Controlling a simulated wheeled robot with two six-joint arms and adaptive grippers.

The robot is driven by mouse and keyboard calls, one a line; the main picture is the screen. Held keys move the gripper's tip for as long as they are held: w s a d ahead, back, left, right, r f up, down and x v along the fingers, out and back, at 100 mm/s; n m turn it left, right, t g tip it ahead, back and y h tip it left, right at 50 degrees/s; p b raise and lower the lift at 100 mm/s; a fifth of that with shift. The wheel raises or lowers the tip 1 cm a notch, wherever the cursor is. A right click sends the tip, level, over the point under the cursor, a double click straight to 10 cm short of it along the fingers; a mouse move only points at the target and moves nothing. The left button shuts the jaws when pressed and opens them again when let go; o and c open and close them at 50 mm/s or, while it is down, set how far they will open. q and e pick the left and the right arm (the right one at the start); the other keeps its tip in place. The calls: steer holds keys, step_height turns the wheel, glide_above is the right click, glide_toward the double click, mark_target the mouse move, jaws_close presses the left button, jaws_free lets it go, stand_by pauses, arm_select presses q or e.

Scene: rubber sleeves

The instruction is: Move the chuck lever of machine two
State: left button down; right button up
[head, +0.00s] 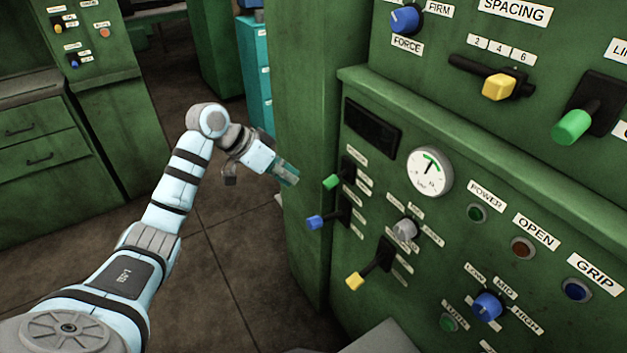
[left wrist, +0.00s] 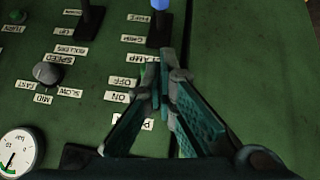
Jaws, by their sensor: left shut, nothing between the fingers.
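On the green machine's panel (head: 485,240) are three levers: one with a green knob (head: 330,182), one with a blue knob (head: 315,222) below it, and one with a yellow knob (head: 355,281) lower right. In the left wrist view the closed fingers (left wrist: 167,62) point toward the blue knob (left wrist: 160,4), at the top edge. My right gripper is out of view.
A pressure gauge (head: 430,172), a grey dial (head: 405,229) and several buttons lie right of the levers. The upper panel juts above, with a yellow slider knob (head: 498,86) and a larger green-knobbed lever (head: 577,124). Open floor (head: 225,240) lies left of the machine.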

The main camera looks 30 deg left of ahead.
arm_select(q)
steer(key=b, duration=0.2)
glide_above(313, 218)
steer(key=w, duration=0.1)
step_height(313, 218, down, 8)
steer(key=shift+f, duration=0.1)
steer(key=shift+s+f+b, duration=0.2)
steer(key=shift+f+b, duration=0.05)
steer(key=shift+f, duration=0.65)
steer(key=shift+s+f+b, duration=0.2)
steer(key=shift+f+b, duration=0.05)
steer(key=shift+f, duration=0.6)
steer(key=shift+f, duration=0.15)
